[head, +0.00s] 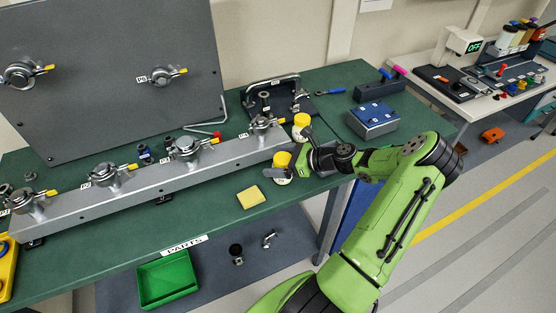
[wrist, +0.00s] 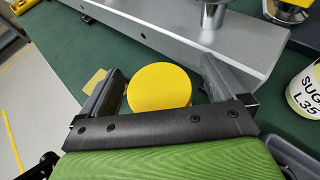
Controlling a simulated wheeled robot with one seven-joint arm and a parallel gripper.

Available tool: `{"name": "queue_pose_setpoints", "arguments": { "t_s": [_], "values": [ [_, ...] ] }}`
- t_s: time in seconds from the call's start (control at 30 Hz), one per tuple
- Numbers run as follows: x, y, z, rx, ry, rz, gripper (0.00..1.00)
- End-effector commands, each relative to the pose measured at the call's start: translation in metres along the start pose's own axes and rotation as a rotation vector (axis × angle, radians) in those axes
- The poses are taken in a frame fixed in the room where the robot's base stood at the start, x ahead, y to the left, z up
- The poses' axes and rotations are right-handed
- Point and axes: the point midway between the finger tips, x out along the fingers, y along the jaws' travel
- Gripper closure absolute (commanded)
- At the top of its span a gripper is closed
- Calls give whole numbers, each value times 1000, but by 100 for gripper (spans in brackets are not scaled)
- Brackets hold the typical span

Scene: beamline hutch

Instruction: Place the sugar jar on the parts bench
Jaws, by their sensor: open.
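A yellow-lidded jar (head: 281,161) stands upright on the green bench (head: 225,225), whose front edge carries a PARTS sign (head: 185,245). My gripper (head: 289,173) is open around this jar; its yellow lid (wrist: 159,88) shows between the fingers in the wrist view, with gaps at both sides. Its label cannot be read. A second yellow-lidded jar (head: 301,121) stands just behind it. In the wrist view, a pale jar (wrist: 306,90) at the right edge has a cut-off label reading "SUG" and "L35"; it appears to be this rear jar.
A grey rail (head: 150,182) with clamps runs close behind the front jar. A yellow sponge (head: 250,197) lies to its front left. A blue box (head: 372,119) stands back right. A green tray (head: 167,279) sits below the bench edge. The bench front is mostly clear.

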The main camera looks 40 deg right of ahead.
Motion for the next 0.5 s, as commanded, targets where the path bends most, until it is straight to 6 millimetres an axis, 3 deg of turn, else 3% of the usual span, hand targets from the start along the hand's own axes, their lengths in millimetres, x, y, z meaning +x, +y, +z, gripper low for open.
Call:
{"name": "queue_pose_setpoints", "arguments": {
  "t_s": [0.4,0.5],
  "values": [
    [-97,-1,1,0,1,-6,3],
    [-112,-1,1,-1,0,-4,3]
  ]
}}
